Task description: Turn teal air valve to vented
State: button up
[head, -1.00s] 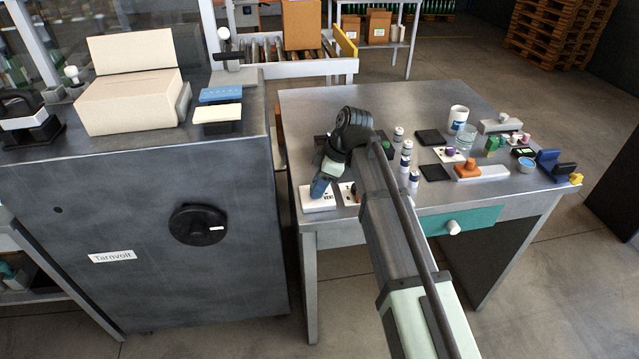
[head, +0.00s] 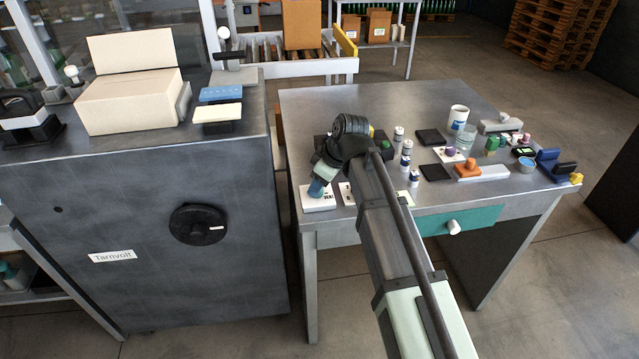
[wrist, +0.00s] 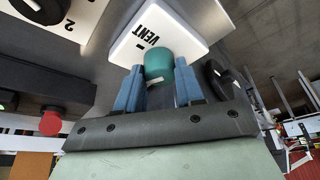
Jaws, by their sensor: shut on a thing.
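The teal air valve (wrist: 158,64) is a round knob on a white plate (wrist: 128,40) printed with "VENT" and a short dash. The plate (head: 311,203) lies near the front left corner of the table in the head view. My gripper (wrist: 158,80) is shut on the teal valve, with one blue finger on each side of it. A small pale mark shows on the knob's near side between the fingers. In the head view my gripper (head: 317,189) hides most of the valve. The knob's exact angle is hard to tell.
A second white plate with a black dial (wrist: 42,8) sits beside the valve plate. A red button (wrist: 50,124) shows at left in the wrist view. A grey cabinet (head: 140,255) stands left.

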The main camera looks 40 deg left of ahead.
jog(key=m+t, duration=0.1)
jog(key=m, duration=0.3)
jog(key=m+t, duration=0.1)
jog(key=m, duration=0.1)
jog(key=shift+s+m+t, duration=0.25)
jog(key=shift+m+t, duration=0.05)
jog(key=m+t+h, duration=0.1)
jog(key=m, duration=0.2)
jog(key=m+t+h, duration=0.1)
jog(key=m, duration=0.2)
jog(key=shift+s+a+m, duration=0.1)
jog(key=shift+a+m, duration=0.1)
jog(key=shift+m, duration=0.1)
jog(key=o, duration=1)
jog(key=shift+o, duration=0.2)
jog(key=shift+r, duration=0.1)
jog(key=v, duration=1.3)
jog(key=shift+r, duration=0.35)
jog(key=shift+a, duration=0.1)
